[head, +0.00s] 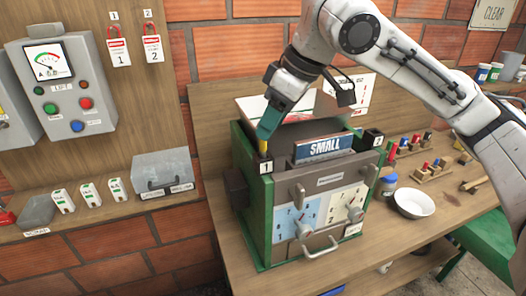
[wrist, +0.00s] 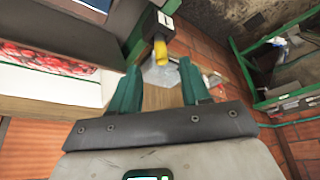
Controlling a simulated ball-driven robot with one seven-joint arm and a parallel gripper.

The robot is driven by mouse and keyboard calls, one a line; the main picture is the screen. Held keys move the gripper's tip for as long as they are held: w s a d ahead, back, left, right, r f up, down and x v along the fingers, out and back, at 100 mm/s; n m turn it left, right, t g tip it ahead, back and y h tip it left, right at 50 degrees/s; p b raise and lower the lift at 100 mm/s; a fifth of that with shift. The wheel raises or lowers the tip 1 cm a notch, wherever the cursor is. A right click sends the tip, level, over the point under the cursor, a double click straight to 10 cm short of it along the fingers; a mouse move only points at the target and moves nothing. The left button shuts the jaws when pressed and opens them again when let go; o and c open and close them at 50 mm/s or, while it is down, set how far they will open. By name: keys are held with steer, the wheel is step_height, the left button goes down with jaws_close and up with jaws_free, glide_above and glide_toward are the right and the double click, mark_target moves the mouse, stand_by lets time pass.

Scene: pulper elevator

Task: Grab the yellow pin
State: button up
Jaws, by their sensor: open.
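The yellow pin (head: 263,145) stands upright at the front left corner of the green machine (head: 258,215), behind the black block marked 1 (head: 262,164). My gripper (head: 268,130) comes down from above, with its teal fingers right at the pin's top in the head view, hiding part of it. In the wrist view the pin (wrist: 160,49) shows just beyond the gap between the open fingers of my gripper (wrist: 158,72), near the label 1 (wrist: 165,19). The fingers are apart and nothing is held. I cannot tell whether they touch the pin.
A blue SMALL sign (head: 323,146) stands on the machine, right of the pin. A second black block (head: 373,138) sits at its right corner. A white bowl (head: 413,203) and wooden racks (head: 434,170) are on the bench. A control box (head: 63,90) hangs at left.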

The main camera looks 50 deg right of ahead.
mark_target(262, 144)
steer(key=p+x, duration=0.1)
steer(key=x, duration=0.4)
steer(key=shift+a, duration=0.1)
jaws_close()
stand_by(0.3)
